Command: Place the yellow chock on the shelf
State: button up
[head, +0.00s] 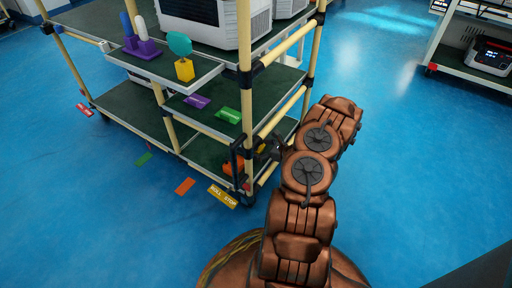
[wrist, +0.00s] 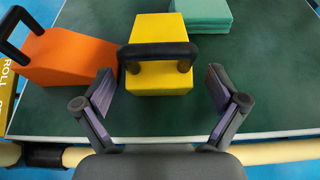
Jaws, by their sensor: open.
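The yellow chock (wrist: 158,82) is a yellow block with a black handle, upright on the rack's dark green lower deck (wrist: 280,110). In the head view only a small yellow bit (head: 261,147) shows beside my gripper (head: 272,151). In the wrist view my gripper (wrist: 160,88) is open, with its fingers apart on either side of the chock's near end. The handle lies just beyond the fingertips, and nothing is held. A middle shelf (head: 212,119) with a purple label (head: 197,101) and a green label (head: 228,115) is above.
An orange chock (wrist: 66,58) with a black handle is close left of the yellow one. A teal stack (wrist: 204,14) lies behind right. A rack post (head: 245,75) and rail (head: 283,115) stand near my arm. Floor labels include yellow "ROLL STOP" (head: 223,196).

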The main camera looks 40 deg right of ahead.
jog(key=p+v, duration=0.2)
jog(key=v, duration=0.7)
jog(key=shift+p, duration=0.4)
